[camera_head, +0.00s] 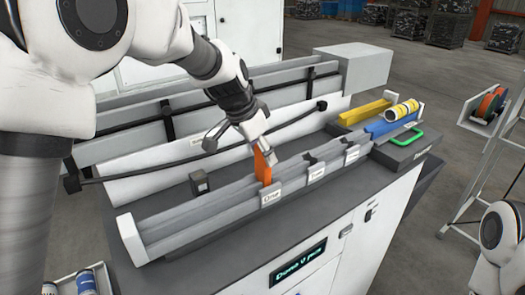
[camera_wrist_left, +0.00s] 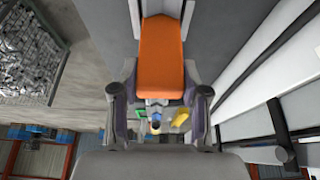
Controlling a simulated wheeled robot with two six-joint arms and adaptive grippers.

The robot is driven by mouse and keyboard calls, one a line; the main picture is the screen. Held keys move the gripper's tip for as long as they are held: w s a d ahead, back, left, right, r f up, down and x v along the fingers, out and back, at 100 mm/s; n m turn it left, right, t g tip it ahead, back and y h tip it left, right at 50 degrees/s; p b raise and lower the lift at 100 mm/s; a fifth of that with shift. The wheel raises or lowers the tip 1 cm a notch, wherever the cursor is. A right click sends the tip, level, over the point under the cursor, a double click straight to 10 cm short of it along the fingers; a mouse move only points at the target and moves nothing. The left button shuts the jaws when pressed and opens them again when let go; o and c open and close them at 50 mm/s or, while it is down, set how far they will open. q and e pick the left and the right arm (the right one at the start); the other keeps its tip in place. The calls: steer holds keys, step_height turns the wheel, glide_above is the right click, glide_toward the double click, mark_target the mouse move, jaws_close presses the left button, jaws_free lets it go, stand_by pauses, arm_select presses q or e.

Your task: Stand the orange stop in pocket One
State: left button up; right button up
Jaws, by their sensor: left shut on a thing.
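The orange stop (camera_head: 263,167) is a flat orange plate. It stands roughly upright at the grey rail, just behind the label that reads One (camera_head: 271,196). My left gripper (camera_head: 262,143) is shut on its upper part from above. In the left wrist view, the stop (camera_wrist_left: 161,58) sits between the two fingers of the gripper (camera_wrist_left: 161,95). The stop's lower end is hidden by the rail's front wall, so I cannot tell whether it is fully seated in pocket One. My right gripper is out of view.
Two more labelled pockets (camera_head: 317,173) lie along the rail to the right. Beyond them are a yellow block (camera_head: 364,112), a yellow-banded can (camera_head: 402,110), a blue channel (camera_head: 392,125) and a green handle (camera_head: 408,138). A small dark block (camera_head: 200,182) stands behind the rail.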

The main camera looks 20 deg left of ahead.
arm_select(q)
steer(key=shift+f+b, duration=0.8)
steer(key=shift+f, duration=0.3)
steer(key=shift+f, duration=0.1)
steer(key=shift+f+b, duration=0.4)
steer(key=shift+f, duration=0.05)
steer(key=o, duration=1.3)
steer(key=shift+r, duration=0.1)
